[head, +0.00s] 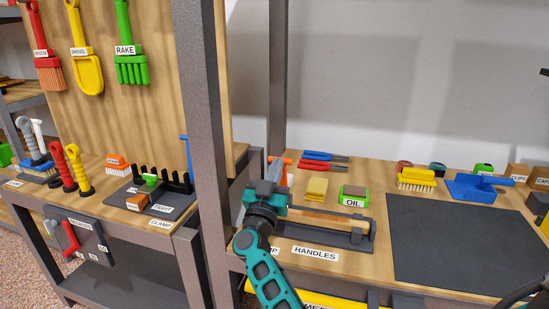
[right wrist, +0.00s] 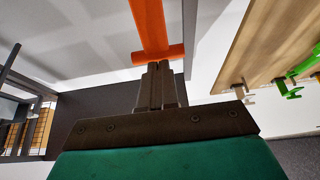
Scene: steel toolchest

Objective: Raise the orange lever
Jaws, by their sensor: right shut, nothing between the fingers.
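The orange lever shows in the right wrist view (right wrist: 150,28) as an upright orange bar with a crossbar at its lower end in that picture. In the head view only a small orange part of the lever (head: 283,160) shows behind my right gripper (head: 275,172), which hides the rest. My right gripper is shut and empty. In the right wrist view its closed fingertips (right wrist: 158,70) are right at the crossbar, overlapping its lower edge; whether they touch it I cannot tell. My left gripper is not in view.
A dark grey post (head: 205,120) stands just left of my right arm. A dark rack with a handle (head: 345,235) lies close under the gripper. The dark mat (head: 455,240) is clear.

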